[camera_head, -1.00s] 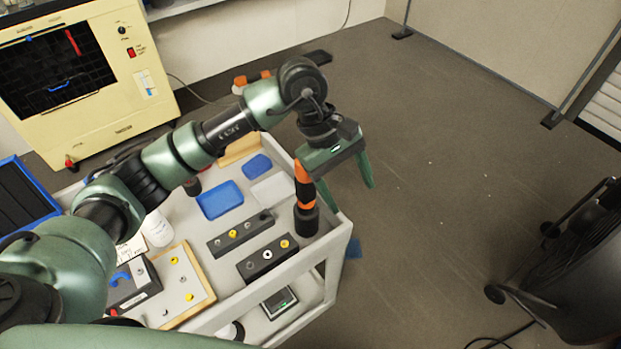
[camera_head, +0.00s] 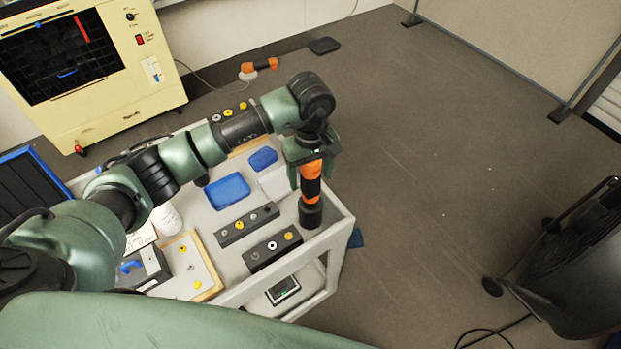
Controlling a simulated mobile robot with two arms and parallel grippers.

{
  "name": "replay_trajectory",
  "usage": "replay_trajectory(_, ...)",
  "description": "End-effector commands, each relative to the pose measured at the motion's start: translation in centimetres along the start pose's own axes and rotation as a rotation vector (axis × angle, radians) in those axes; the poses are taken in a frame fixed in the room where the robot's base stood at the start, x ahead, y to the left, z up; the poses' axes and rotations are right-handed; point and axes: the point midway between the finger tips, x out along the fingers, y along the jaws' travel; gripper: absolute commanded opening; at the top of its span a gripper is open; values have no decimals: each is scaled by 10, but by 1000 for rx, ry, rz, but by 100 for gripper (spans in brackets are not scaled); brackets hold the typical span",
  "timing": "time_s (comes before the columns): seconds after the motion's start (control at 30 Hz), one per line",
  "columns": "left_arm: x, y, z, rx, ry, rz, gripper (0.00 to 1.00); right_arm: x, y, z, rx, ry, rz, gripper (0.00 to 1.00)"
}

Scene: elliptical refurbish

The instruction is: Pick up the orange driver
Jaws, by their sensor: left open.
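The orange driver (camera_head: 311,182), orange with black bands, stands upright in a dark round holder (camera_head: 310,213) at the right corner of the cart top. My left gripper (camera_head: 308,180) is directly over the driver, pointing down, with its green fingers open. One finger shows just left of the driver's upper part; the other is mostly hidden behind the driver and the hand. I cannot tell whether the fingers touch it. My right gripper is not in view.
The white cart (camera_head: 335,232) also holds a blue tray (camera_head: 228,191), dark blocks with knobs (camera_head: 272,250) and a wood-edged panel (camera_head: 190,268). A cream cabinet (camera_head: 150,75) stands behind. A dark wheeled object (camera_head: 570,265) is at right. The floor between is clear.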

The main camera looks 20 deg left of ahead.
Motion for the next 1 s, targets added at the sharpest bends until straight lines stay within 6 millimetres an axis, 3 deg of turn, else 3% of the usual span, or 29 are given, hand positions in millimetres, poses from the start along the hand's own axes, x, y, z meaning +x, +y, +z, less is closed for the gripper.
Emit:
replay_trajectory(0.17,0,0,0,0,0,1,68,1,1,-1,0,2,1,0)
replay_trajectory(0.4,0,0,0,0,0,1,1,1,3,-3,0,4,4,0)
replay_trajectory(0.77,-2,1,-1,0,2,3,0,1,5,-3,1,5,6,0)
replay_trajectory(1.0,-18,2,-2,0,4,6,0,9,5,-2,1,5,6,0)
